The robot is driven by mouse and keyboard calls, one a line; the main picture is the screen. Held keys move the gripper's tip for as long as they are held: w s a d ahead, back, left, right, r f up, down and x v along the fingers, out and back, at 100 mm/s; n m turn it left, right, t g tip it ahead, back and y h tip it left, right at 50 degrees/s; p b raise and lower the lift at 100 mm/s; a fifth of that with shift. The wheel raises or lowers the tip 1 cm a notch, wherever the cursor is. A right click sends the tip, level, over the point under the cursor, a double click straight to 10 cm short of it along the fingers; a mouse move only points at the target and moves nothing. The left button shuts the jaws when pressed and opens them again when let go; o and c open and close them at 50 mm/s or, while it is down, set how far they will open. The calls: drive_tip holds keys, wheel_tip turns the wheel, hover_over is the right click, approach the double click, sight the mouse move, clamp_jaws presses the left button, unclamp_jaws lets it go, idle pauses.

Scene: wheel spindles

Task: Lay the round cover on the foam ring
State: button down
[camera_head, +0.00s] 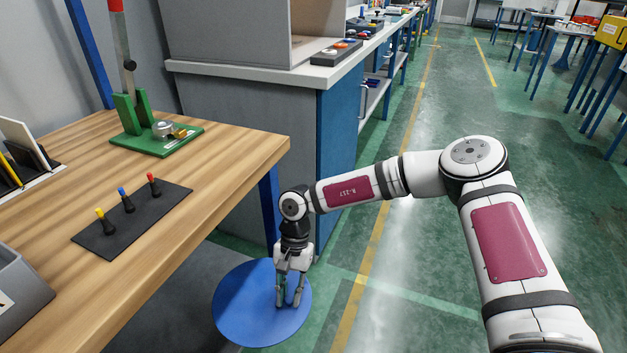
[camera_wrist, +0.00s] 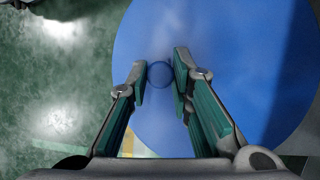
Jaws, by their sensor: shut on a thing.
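A large flat blue disc, which I take to be the round cover (camera_head: 240,309), is low beside the wooden table's front edge, above the green floor. It also fills much of the wrist view (camera_wrist: 250,60). I cannot tell whether anything supports the disc from below. I cannot make out the foam ring in either view.
The wooden table (camera_head: 225,150) at left holds a green stand (camera_head: 157,140), a black mat (camera_head: 95,240) with coloured pegs and a grey bin (camera_head: 18,290). A blue-sided cabinet (camera_head: 337,140) stands behind my gripper. The floor aisle (camera_head: 440,110) to the right is open.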

drive_tip(key=w+d+r+n+h, duration=0.1)
drive_tip(key=w+d+r+n, duration=0.1)
drive_tip(key=d+r, duration=0.85)
drive_tip(key=w+d+r+n, duration=0.15)
drive_tip(key=d+r, duration=0.45)
drive_tip(key=d, duration=0.9)
drive_tip(key=s+r+p, duration=0.4)
drive_tip(key=r+p, duration=0.7)
drive_tip(key=p, duration=0.2)
drive_tip(key=s+r+p, duration=0.5)
drive_tip(key=r+p, duration=0.6)
drive_tip(key=p, duration=0.1)
drive_tip(key=shift+a+p, duration=0.3)
drive_tip(key=shift+p, duration=0.1)
